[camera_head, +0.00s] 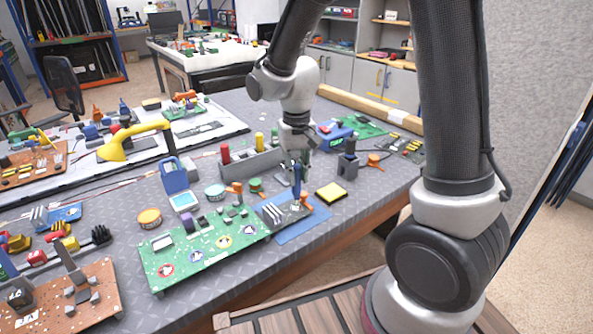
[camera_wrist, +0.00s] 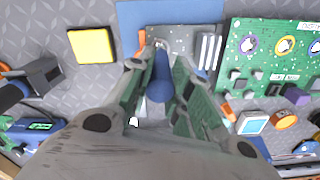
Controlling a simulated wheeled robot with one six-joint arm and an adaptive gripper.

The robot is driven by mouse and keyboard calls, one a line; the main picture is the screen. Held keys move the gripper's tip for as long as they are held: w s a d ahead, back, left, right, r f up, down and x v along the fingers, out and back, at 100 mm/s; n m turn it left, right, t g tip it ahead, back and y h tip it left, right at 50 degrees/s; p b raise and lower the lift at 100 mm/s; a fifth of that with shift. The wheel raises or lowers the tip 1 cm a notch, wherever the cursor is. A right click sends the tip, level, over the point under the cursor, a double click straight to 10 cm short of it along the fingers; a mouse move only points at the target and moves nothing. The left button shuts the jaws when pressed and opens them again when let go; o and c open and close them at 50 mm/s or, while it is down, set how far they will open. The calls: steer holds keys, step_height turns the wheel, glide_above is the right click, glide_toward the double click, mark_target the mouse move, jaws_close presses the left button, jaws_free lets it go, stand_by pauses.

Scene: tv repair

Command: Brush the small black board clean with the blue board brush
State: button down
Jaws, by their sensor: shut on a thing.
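My gripper (camera_head: 297,163) is shut on the blue board brush (camera_head: 297,184), which it holds upright, handle up. The small black board (camera_head: 270,216) lies on a blue mat (camera_head: 301,232), with pale silvery bars at its left. The brush's lower end is over the right part of this board; I cannot tell whether its bristles touch. In the wrist view, the brush (camera_wrist: 161,82) sits between the fingers of my gripper (camera_wrist: 160,70), and the small black board (camera_wrist: 180,34) shows beyond it. Pale specks are on the board there.
A large green circuit board (camera_head: 205,250) lies just left of the mat. A yellow pad with black edges (camera_head: 331,192) lies to the right, and an orange clip (camera_head: 307,201) is close by the brush. A grey bin (camera_head: 250,163) stands behind. Bare bench shows right of the mat.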

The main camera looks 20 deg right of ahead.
steer(key=shift+f, duration=0.5)
stand_by(0.3)
steer(key=shift+w+d, duration=0.1)
steer(key=shift+d, duration=0.25)
steer(key=shift+s+a, duration=0.2)
steer(key=shift+a, duration=0.45)
steer(key=shift+d, duration=0.1)
steer(key=shift+w+d, duration=0.2)
steer(key=shift+d, duration=0.35)
